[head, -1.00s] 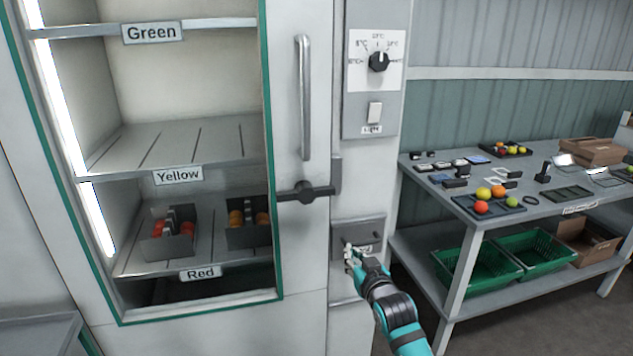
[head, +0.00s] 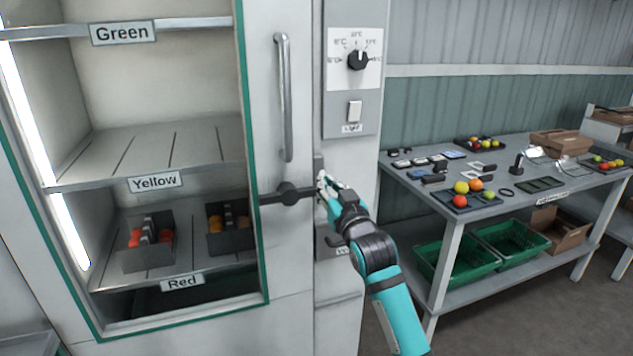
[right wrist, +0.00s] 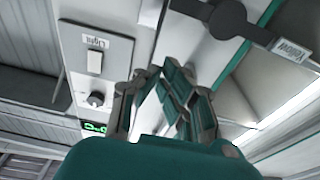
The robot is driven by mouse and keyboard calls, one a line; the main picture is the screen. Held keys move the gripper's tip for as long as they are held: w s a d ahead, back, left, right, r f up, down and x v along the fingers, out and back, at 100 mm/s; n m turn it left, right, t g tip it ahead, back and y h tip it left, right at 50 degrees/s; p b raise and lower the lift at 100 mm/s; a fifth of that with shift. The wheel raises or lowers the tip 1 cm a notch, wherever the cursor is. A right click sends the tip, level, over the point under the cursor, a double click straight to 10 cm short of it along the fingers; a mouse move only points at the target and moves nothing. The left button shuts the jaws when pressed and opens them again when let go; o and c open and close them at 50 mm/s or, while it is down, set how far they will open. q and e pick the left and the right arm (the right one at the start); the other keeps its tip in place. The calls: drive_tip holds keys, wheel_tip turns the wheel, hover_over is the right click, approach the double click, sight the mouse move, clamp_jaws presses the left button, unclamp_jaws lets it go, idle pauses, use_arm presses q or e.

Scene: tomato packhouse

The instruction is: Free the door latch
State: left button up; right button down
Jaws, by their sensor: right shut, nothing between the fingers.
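The door latch (head: 288,194) is a dark horizontal bar with a round hub, lying across the edge of the glazed door. It also shows in the right wrist view (right wrist: 228,19), at the top. The door has a long vertical handle (head: 284,98) above the latch. My right gripper (head: 322,182) is shut and empty at the right end of the latch bar. I cannot tell whether it touches the bar. It also shows in the right wrist view (right wrist: 170,80). My left gripper is not in view.
A control panel with a dial (head: 358,60) and a light switch (head: 354,110) is above my right gripper. Behind the glass, the lower shelf holds two dark boxes (head: 146,256) of tomatoes. A worktable (head: 455,212) with trays and green crates (head: 457,262) stands at right.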

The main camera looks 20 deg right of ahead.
drive_tip(key=w, duration=0.2)
drive_tip(key=w+r, duration=0.1)
drive_tip(key=w, duration=0.2)
drive_tip(key=w+p, duration=0.1)
drive_tip(key=w, duration=0.2)
drive_tip(key=shift+a+r, duration=0.15)
drive_tip(key=shift+a, duration=0.05)
drive_tip(key=f, duration=0.2)
drive_tip(key=shift+s+f, duration=0.25)
drive_tip(key=shift+f, duration=0.15)
drive_tip(key=shift+s+f+p, duration=0.2)
drive_tip(key=shift+f+p, duration=0.1)
drive_tip(key=shift+f, duration=0.35)
drive_tip(key=shift+d+f+m, duration=0.25)
drive_tip(key=shift+f+m, duration=0.3)
drive_tip(key=shift+m, duration=0.45)
wheel_tip(320, 180, down, 5)
drive_tip(key=m+h, duration=0.1)
drive_tip(key=m, duration=0.3)
drive_tip(key=m+h+p, duration=0.1)
drive_tip(key=m, duration=0.3)
drive_tip(key=shift+a+f, duration=0.1)
drive_tip(key=shift+f, duration=0.2)
